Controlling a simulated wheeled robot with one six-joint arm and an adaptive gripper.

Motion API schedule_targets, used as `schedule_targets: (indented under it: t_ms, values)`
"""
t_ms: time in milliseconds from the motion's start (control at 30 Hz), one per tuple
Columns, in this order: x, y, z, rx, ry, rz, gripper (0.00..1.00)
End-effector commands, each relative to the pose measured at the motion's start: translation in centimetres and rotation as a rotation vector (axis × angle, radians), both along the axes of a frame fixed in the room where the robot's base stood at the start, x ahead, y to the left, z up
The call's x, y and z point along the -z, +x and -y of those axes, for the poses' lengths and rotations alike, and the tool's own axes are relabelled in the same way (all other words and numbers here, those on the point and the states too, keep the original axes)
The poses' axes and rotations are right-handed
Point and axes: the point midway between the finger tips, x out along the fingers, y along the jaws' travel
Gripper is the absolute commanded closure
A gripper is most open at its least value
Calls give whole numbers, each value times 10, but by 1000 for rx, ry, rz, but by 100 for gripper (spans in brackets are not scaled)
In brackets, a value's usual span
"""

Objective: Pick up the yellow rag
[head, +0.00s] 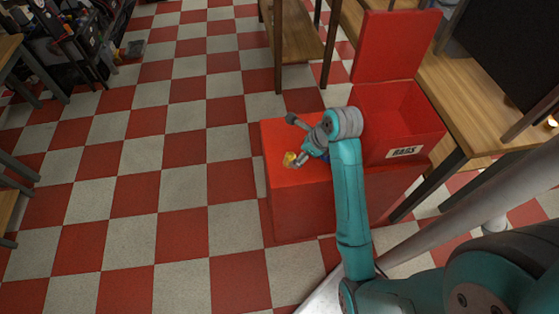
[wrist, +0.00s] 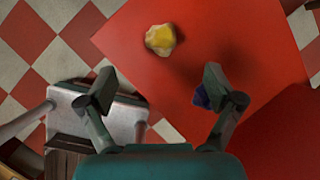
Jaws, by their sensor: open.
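The yellow rag (head: 289,159) is a small crumpled cloth on the red box top, near its left edge in the head view. In the wrist view the rag (wrist: 160,38) shows yellow with a pale cream edge, beyond the fingertips and roughly between their lines. My gripper (wrist: 158,88) is open and empty, its two fingers spread wide. In the head view my gripper (head: 303,159) is just right of the rag, above the red surface. It does not hold the rag. A small blue thing (wrist: 201,97) is partly hidden behind the right finger.
The red box (head: 280,205) has free room around the rag. An open red bin (head: 385,112) labelled RAGS, with its lid raised, stands to the right. A wooden table (head: 480,95) is beyond it.

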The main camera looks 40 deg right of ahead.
Motion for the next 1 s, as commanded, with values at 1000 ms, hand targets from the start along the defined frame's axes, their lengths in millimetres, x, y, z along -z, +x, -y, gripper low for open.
schedule_targets:
  t_ms: [1000]
  values:
    - [58, 29, 12, 135, 89, -65, 9]
